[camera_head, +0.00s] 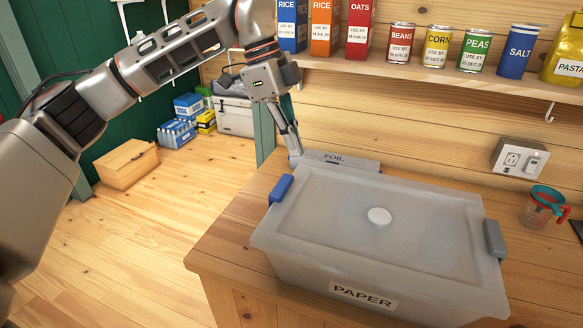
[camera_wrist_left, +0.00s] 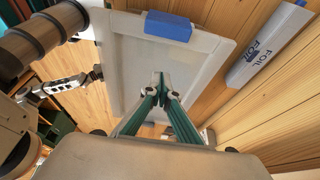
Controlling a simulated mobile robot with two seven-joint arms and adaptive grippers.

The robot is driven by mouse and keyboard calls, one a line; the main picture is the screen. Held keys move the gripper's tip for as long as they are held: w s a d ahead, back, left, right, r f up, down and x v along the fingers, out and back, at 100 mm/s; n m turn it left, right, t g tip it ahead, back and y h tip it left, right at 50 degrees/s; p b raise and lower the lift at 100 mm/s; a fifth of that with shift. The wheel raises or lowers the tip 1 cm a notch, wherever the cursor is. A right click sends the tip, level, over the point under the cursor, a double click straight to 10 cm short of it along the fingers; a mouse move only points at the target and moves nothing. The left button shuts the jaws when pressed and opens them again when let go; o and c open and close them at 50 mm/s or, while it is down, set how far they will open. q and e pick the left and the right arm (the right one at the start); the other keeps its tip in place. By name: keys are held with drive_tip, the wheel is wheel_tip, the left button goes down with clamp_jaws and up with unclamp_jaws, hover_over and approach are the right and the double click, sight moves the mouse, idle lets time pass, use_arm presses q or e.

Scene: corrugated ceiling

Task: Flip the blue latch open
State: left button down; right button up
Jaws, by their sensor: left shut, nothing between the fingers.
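The blue latch (camera_head: 281,189) sits on the left rim of a translucent lidded bin (camera_head: 345,268) labelled PAPER. It also shows at the top of the left wrist view (camera_wrist_left: 168,27). I cannot tell for certain whether it is clipped or raised. My left gripper (camera_head: 294,158) is shut and empty, pointing down near the bin's far left corner, behind the latch and apart from it. In the left wrist view its closed fingertips (camera_wrist_left: 160,78) show in front of the lid. My right gripper is outside the head view; an arm at the left of the wrist view is too small to judge.
A grey latch (camera_head: 494,238) is on the bin's right rim, and a white knob (camera_head: 379,216) on the lid. A FOIL box (camera_head: 342,160) lies behind the bin. A measuring cup (camera_head: 544,206) stands right. Cans and boxes line the shelf (camera_head: 400,72) above.

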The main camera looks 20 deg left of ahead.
sight(282, 196)
use_arm(q)
drive_tip(key=p+x, duration=0.1)
drive_tip(key=x, duration=0.8)
drive_tip(key=shift+w+f, duration=0.1)
drive_tip(key=shift+f, duration=0.3)
drive_tip(key=a+p, duration=0.1)
drive_tip(key=a, duration=0.2)
drive_tip(key=shift+a+r, duration=0.15)
drive_tip(key=shift+a, duration=0.15)
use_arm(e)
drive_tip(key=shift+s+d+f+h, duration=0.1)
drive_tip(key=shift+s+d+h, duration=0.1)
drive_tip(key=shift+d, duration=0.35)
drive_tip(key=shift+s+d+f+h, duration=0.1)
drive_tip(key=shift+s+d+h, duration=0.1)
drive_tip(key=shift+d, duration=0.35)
